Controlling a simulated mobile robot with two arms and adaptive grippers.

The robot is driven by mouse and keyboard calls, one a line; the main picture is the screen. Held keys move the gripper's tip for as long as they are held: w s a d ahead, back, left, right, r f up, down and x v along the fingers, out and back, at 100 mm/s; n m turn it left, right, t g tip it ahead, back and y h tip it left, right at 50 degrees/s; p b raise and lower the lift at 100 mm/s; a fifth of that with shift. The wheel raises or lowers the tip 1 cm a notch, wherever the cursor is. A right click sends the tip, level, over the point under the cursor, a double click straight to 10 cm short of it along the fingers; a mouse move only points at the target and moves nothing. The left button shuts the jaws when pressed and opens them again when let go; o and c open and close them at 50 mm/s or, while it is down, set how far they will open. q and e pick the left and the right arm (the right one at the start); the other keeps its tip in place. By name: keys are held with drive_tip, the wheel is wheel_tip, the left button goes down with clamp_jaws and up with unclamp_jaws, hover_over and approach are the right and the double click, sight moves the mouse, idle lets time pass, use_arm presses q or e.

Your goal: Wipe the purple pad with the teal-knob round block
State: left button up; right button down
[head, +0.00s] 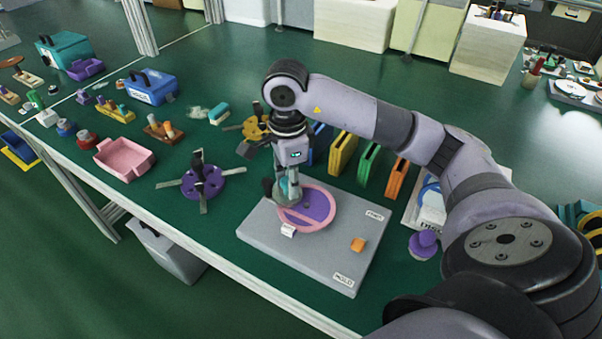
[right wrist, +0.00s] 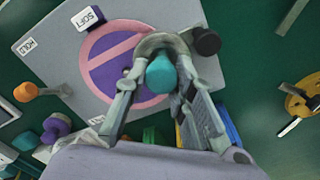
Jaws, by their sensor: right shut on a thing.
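The purple pad (head: 318,203) is a round disc with a pink rim and a pink bar across it. It lies on a grey board (head: 265,232) and also shows in the right wrist view (right wrist: 107,72). My right gripper (head: 288,192) is over the pad's left part, pointing down. It is shut on the round block's teal knob (right wrist: 161,76), with a finger on each side. The block's base is mostly hidden by the fingers and knob, so I cannot tell whether it touches the pad. My left gripper is not in view.
A white block (head: 288,230) and an orange piece (head: 358,244) are on the board. A purple knobbed piece (head: 424,244) stands at its right. Upright yellow (head: 343,153) and orange (head: 397,178) slabs stand behind. A purple spoked hub (head: 203,181) and a pink tray (head: 124,158) lie left.

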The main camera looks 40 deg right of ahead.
sight(286, 176)
drive_tip(key=shift+w+a+r, duration=0.15)
drive_tip(key=shift+w+r, duration=0.05)
drive_tip(key=shift+w, duration=0.2)
drive_tip(key=shift+r, duration=0.1)
drive_tip(key=shift+d, duration=0.2)
drive_tip(key=shift+r, duration=0.1)
drive_tip(key=shift+w+r+p, duration=0.1)
drive_tip(key=shift+r+p, duration=0.4)
drive_tip(key=shift+r, duration=0.15)
wheel_tip(286, 176, up, 3)
drive_tip(key=shift+w+r+p, duration=0.1)
drive_tip(key=shift+r+p, duration=0.1)
drive_tip(key=shift+p, duration=0.9)
drive_tip(key=shift+r+p, duration=0.3)
drive_tip(key=shift+r, duration=0.3)
drive_tip(key=shift+r+p, duration=0.9)
drive_tip(key=shift+r, duration=0.6)
